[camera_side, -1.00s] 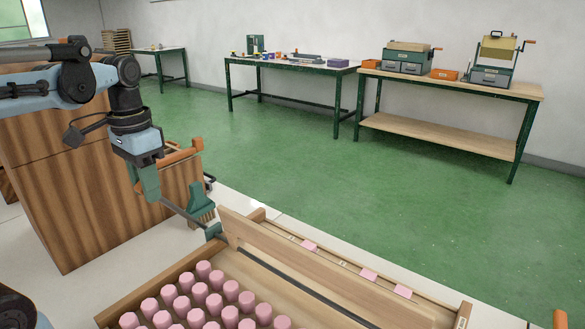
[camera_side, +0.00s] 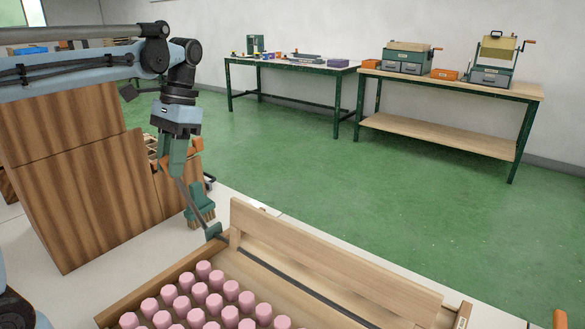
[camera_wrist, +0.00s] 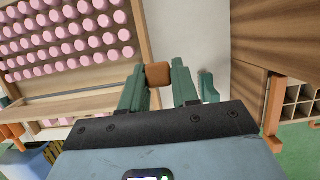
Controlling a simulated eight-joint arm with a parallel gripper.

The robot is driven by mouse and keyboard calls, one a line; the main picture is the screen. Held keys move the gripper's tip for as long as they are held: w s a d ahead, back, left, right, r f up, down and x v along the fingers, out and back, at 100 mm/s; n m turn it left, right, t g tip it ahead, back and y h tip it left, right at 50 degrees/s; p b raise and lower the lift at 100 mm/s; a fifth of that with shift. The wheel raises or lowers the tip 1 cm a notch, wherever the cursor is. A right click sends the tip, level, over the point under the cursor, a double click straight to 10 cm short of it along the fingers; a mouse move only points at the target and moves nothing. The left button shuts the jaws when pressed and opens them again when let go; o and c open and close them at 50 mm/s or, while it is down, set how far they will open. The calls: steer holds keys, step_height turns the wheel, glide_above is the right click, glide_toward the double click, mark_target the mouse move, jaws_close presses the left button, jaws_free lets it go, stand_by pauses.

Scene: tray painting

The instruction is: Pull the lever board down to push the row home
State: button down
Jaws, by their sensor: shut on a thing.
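The lever board (camera_side: 320,255), a long pale wooden plank, stands along the back of the wooden tray (camera_side: 155,288) in the side view. A thin grey lever arm (camera_side: 191,203) slants up from its left end to my gripper (camera_side: 177,172). In the wrist view my gripper (camera_wrist: 158,80) is shut on a brown wooden block (camera_wrist: 158,74), seemingly the lever's handle. Several rows of pink pegs (camera_side: 216,301) stand in the tray, in front of the board. The pegs (camera_wrist: 75,45) also fill the upper left of the wrist view. The strip behind the board is mostly hidden in the side view.
A wooden cabinet (camera_side: 70,160) is at the left, with an orange-edged rack behind my gripper. Benches (camera_side: 290,68) stand far back across the open green floor.

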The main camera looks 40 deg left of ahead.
steer(key=shift+w+r+g, duration=0.2)
steer(key=shift+w+g, duration=0.3)
steer(key=shift+w, duration=0.15)
steer(key=c, duration=0.9)
jaws_free()
steer(key=shift+w, duration=0.1)
steer(key=shift+v, duration=3.7)
